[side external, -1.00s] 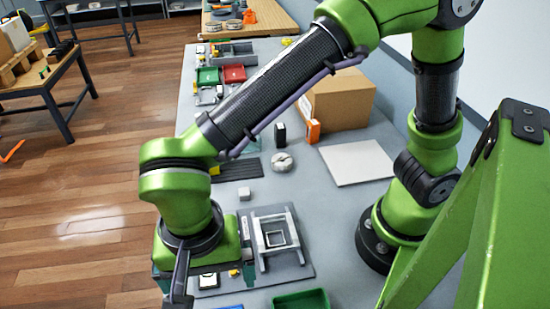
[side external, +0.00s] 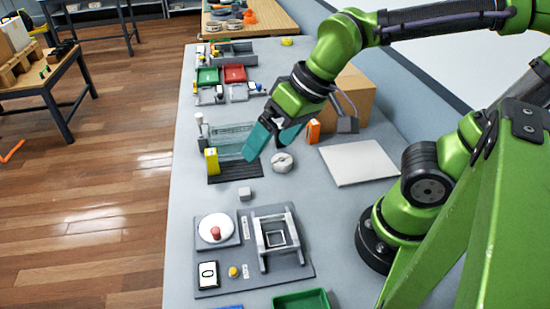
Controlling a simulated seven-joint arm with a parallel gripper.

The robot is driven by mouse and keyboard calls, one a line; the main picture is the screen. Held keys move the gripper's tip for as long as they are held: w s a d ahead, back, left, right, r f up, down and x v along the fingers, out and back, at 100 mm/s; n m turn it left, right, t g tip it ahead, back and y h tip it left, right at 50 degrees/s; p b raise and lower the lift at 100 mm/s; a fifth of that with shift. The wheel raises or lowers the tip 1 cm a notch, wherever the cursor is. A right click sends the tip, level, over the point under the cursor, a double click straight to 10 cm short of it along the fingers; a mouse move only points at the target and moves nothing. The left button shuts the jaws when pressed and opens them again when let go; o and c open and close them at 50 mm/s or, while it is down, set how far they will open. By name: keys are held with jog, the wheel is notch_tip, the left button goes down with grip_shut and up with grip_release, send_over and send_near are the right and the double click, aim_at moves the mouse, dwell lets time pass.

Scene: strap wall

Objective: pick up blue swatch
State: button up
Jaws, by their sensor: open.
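I cannot pick out a blue swatch with certainty. A thin sliver of something blue (side external: 230,307) shows at the bottom edge, left of a green tray (side external: 302,300); the rest of it is cut off by the frame. My gripper (side external: 267,151) has two teal fingers spread apart and pointing down. It is open, with nothing seen between the fingers. It is over the middle of the bench, just behind a round whitish dial-like object (side external: 282,162) in the picture. A greenish see-through ribbed piece (side external: 230,138) lies to its left.
A yellow block (side external: 211,160) stands left, by a dark ribbed mat (side external: 234,171). An orange box (side external: 313,131), a cardboard box (side external: 357,90) and a white panel (side external: 357,162) are right. A grey board (side external: 290,275) with a red button (side external: 215,232) and frame stands in front.

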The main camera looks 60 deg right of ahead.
jog(key=d, duration=0.2)
jog(key=d+r+m+t, duration=0.1)
jog(key=d, duration=0.1)
jog(key=s+d+r+m+t, duration=0.1)
jog(key=d, duration=0.1)
jog(key=shift+d+h, duration=0.25)
jog(key=shift+h, duration=0.15)
jog(key=shift+c, duration=0.8)
jog(key=shift+d+r+m+t, duration=0.1)
jog(key=shift+d+m+t, duration=0.1)
jog(key=shift+m+t, duration=0.1)
jog(key=shift+c, duration=1.1)
jog(key=c, duration=0.6)
jog(key=shift+o, duration=0.2)
